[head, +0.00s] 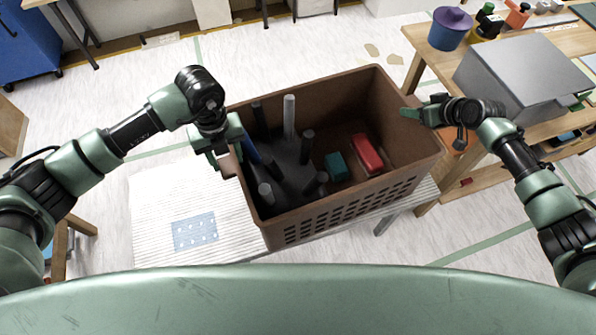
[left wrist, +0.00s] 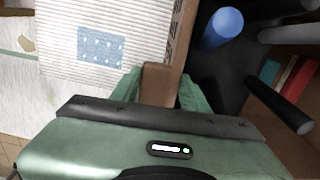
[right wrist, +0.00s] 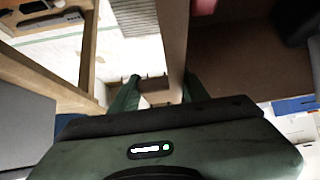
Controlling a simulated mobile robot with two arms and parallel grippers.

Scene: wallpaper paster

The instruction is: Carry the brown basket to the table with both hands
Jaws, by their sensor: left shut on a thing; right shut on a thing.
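The brown basket (head: 345,212) is in the middle of the head view, over a white ribbed table (head: 158,200). It holds a dark rack with several upright rods, a red block (head: 367,153) and a teal block (head: 336,166). My left gripper (head: 228,160) is shut on the basket's left rim; in the left wrist view the rim (left wrist: 158,85) is between its fingers. My right gripper (head: 412,114) is at the right rim; in the right wrist view the rim (right wrist: 172,40) runs between its fingers. I cannot tell whether the basket's bottom touches the table.
A wooden workbench (head: 405,40) on the right carries a grey metal box (head: 520,80), a blue pot (head: 449,30) and small tools. A blue cabinet (head: 22,45) stands at the top left. Open floor lies behind the basket.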

